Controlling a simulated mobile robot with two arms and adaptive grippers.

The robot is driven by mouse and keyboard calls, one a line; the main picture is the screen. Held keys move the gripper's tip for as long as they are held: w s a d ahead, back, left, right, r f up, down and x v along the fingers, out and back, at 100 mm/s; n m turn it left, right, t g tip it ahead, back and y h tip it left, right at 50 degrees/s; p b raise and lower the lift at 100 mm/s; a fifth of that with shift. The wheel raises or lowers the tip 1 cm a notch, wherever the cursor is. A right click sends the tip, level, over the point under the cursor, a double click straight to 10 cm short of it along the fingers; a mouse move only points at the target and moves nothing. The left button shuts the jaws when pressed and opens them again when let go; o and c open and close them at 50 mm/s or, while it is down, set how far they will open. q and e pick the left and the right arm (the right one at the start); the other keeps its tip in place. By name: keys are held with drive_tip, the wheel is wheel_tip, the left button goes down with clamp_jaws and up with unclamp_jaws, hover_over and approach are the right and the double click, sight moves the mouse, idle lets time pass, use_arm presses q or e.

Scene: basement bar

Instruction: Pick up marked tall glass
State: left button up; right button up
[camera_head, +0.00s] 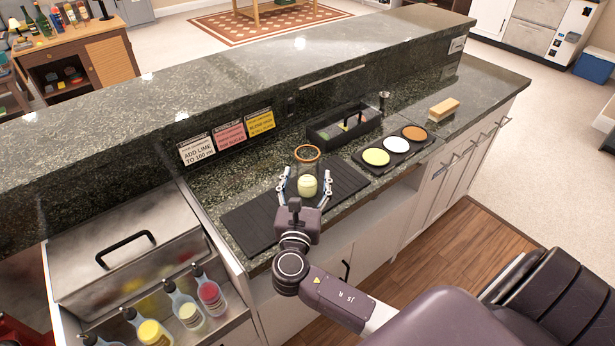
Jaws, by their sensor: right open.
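A tall clear glass (307,160) with an orange-brown rim stands upright on the black ribbed mat (256,222) on the counter. A pale yellow rounded thing (307,186) shows at its lower part; I cannot tell if it is inside the glass or a mark on it. My right gripper (305,183) is open, with one finger on each side of the glass. I cannot tell whether the fingers touch it. The gripper's body hides the near part of the mat. My left gripper is not in view.
A black caddy (344,120) stands behind the glass. A tray with three coloured rounds (396,145) lies to the right, with a sponge-like block (443,109) beyond. Recipe cards (230,135) lean on the raised ledge. Several bottles (211,296) stand at lower left.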

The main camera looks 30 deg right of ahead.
sight(306, 171)
drive_tip(key=x, duration=0.1)
drive_tip(key=p+x, duration=0.1)
drive_tip(key=x, duration=0.2)
drive_tip(key=shift+w+a+r, duration=0.1)
drive_tip(key=shift+a+r, duration=0.1)
drive_tip(key=shift+r, duration=0.1)
drive_tip(key=shift+w+d+f, duration=0.15)
drive_tip(key=shift+w+d, duration=0.25)
clamp_jaws()
